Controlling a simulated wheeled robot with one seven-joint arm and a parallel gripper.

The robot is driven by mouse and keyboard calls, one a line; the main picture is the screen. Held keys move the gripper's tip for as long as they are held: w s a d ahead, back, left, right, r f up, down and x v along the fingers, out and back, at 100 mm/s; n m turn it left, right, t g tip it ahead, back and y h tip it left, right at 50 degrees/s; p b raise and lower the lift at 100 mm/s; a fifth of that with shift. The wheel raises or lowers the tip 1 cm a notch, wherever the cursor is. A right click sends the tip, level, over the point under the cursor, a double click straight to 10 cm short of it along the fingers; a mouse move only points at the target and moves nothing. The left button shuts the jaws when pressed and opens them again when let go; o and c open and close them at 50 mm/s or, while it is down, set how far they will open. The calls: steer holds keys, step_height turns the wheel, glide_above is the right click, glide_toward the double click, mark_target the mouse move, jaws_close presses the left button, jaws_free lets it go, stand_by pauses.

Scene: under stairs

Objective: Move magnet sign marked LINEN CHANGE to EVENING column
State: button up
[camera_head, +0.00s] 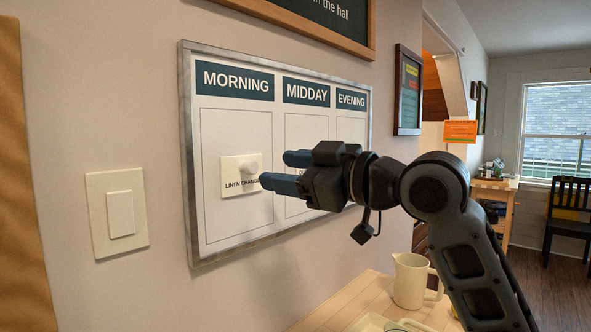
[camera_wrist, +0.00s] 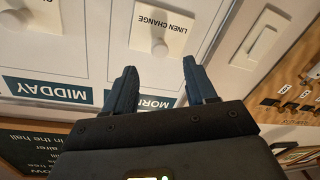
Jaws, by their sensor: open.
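The LINEN CHANGE magnet sign (camera_head: 238,176) is a white square with a round white knob, in the MORNING column of the whiteboard (camera_head: 210,244). In the wrist view the sign (camera_wrist: 171,26) shows upside down, beyond my fingertips. My gripper (camera_head: 281,171) is open and empty, in front of the board just right of the sign's knob, and apart from the knob in the wrist view (camera_wrist: 160,72). The MIDDAY column (camera_head: 305,130) holds another sign, mostly hidden by my gripper. The EVENING column (camera_head: 351,130) is partly hidden by my gripper and arm.
A light switch (camera_head: 119,214) is on the wall left of the board. A wooden table (camera_head: 345,298) below holds a cream pitcher (camera_head: 410,280) and a tray (camera_head: 372,323). Framed signs hang above and to the right (camera_head: 408,90) of the board.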

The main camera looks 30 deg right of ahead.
mark_target(254, 167)
steer(key=shift+p+x, duration=0.7)
steer(key=shift+x, duration=2.4)
steer(key=shift+c, duration=0.3)
jaws_close()
